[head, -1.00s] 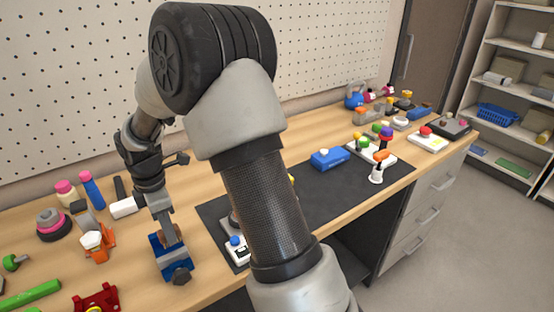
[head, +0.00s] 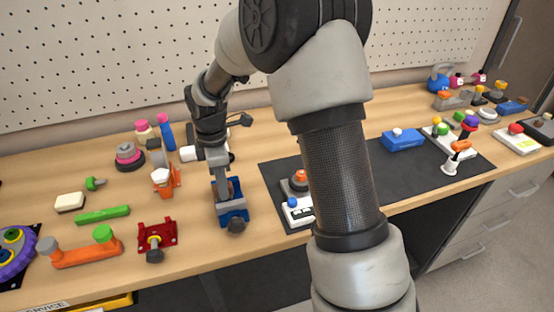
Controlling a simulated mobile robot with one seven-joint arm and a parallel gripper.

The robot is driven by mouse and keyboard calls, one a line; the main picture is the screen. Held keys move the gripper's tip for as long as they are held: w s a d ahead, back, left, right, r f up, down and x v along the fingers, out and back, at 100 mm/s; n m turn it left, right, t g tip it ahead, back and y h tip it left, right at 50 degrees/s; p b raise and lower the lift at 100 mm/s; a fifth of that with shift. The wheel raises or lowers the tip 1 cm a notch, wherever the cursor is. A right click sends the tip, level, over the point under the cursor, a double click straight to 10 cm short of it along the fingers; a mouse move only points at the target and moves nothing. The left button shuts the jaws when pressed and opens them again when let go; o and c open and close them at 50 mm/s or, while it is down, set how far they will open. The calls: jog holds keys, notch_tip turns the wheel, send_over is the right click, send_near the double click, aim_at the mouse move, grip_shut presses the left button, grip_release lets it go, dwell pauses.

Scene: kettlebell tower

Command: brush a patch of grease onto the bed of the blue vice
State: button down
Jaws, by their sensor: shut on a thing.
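The blue vice (head: 239,213) stands on the wooden bench near its front edge, with a grey jaw bar and a dark round knob facing me. My gripper (head: 222,180) points down right over the vice, with its tip at the vice's back part. It is shut on a slim thing, probably the brush, which is mostly hidden by the fingers and the vice. A small brownish-orange bit shows beside the tip. I cannot make out whether bristles touch the bed, or any grease patch on it.
A red vice (head: 157,237) and an orange vice-like piece (head: 172,182) stand to the left. A white-headed tool (head: 188,154) lies behind my gripper. A dark mat (head: 275,178) with several devices lies to the right, partly hidden by my arm.

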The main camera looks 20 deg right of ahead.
jog(key=shift+f+b, duration=0.4)
jog(key=shift+f, duration=0.25)
dwell(0.3)
jog(key=shift+d+r+p, duration=0.15)
jog(key=shift+d+p, duration=0.2)
jog(key=shift+d, duration=1)
jog(key=shift+a, duration=1.35)
